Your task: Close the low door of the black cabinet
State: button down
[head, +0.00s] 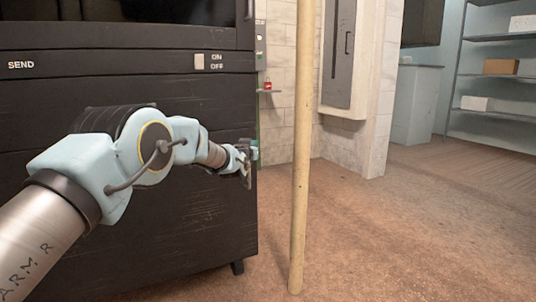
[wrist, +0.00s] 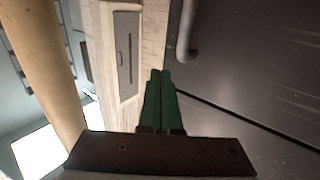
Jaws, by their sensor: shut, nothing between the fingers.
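The black cabinet (head: 120,36) fills the left of the head view, with its low door (head: 150,235) below the panel marked SEND. My arm crosses in front of this door. My gripper (head: 250,153) is near the door's right edge, and I cannot tell whether it touches it. In the wrist view its green fingers (wrist: 160,78) are together with nothing between them. A dark face (wrist: 255,60) with a seam and a grey curved bar (wrist: 187,35) lies to their right. I cannot tell how far the door stands open.
A yellowish upright pole (head: 301,150) stands on the floor right of the cabinet. Behind it are a tiled wall (head: 283,50) and a grey wall panel (head: 340,55). Shelves (head: 490,75) stand at the far right. Brown floor (head: 400,240) is clear right of the pole.

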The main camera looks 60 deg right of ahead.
jog(key=s+a+p, duration=0.2)
jog(key=s+a, duration=0.4)
jog(key=s, duration=0.2)
jog(key=w+a+f+n+t+y, duration=0.1)
jog(key=w+a+n+y, duration=0.15)
jog(key=w+a, duration=0.8)
jog(key=w+a+f+n+t+y, duration=0.1)
jog(key=w+a+y, duration=0.2)
jog(key=w+a, duration=0.7)
jog(key=w+a+f+n+y, duration=0.1)
jog(key=w+a+y, duration=0.1)
jog(key=w+a, duration=0.6)
jog(key=w+a+f+n+y, duration=0.25)
jog(key=w+a, duration=0.25)
jog(key=a, duration=0.6)
jog(key=s+a+f+n+g+y, duration=0.1)
jog(key=a+y, duration=0.1)
jog(key=a, duration=1)
jog(key=s+a+f+n+y, duration=0.1)
jog(key=a+n+y, duration=0.15)
jog(key=a, duration=0.95)
jog(key=s+a+n+g+y, duration=0.35)
jog(key=s+a, duration=1.05)
jog(key=a, duration=0.5)
notch_tip(320, 180, up, 33)
jog(key=p, duration=3.4)
jog(key=shift+d+h, duration=0.3)
jog(key=shift+h, duration=0.1)
